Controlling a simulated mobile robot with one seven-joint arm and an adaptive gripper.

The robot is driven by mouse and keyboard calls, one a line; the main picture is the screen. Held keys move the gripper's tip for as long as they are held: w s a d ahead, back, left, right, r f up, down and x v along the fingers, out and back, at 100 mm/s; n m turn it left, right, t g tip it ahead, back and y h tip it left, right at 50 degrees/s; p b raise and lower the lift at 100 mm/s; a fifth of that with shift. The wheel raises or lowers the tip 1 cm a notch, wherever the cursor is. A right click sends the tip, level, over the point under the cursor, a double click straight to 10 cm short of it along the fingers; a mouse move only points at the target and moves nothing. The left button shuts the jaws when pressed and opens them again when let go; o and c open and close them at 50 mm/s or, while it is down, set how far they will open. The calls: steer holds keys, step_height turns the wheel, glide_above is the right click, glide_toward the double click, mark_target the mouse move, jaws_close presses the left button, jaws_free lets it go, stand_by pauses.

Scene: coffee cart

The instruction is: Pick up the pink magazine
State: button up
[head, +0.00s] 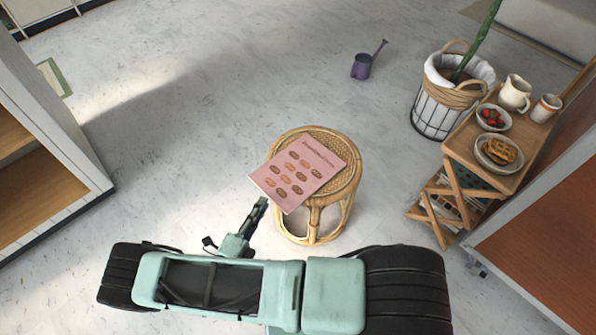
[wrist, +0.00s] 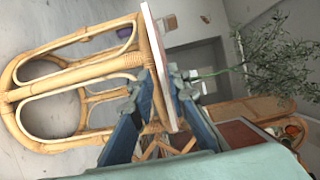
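The pink magazine (head: 298,172) lies flat on a round woven stool (head: 340,192), its printed cover facing up. Its near-left part sticks out past the seat edge. In the wrist view the magazine (wrist: 153,45) shows edge-on as a thin strip. My gripper (head: 262,203) is at the overhanging near corner of the magazine. In the wrist view my gripper (wrist: 163,85) has one finger on each face of the magazine, the fingertips close together with the sheet between them. The fingers look shut on it, though exact contact is partly hidden.
To the right, a wooden cart (head: 520,165) bears a plate of waffles (head: 499,152), a bowl of strawberries (head: 492,117), a jug (head: 515,93) and a cup (head: 546,108). A potted plant (head: 440,110) stands behind it. A purple watering can (head: 362,66) is on the otherwise clear floor behind the stool.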

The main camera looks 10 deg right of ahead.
mark_target(270, 189)
steer(key=b+x, duration=0.1)
steer(key=x, duration=0.5)
steer(key=shift+w+b, duration=0.4)
steer(key=shift+w, duration=0.1)
steer(key=shift+d, duration=0.1)
steer(key=shift+c, duration=0.4)
jaws_close()
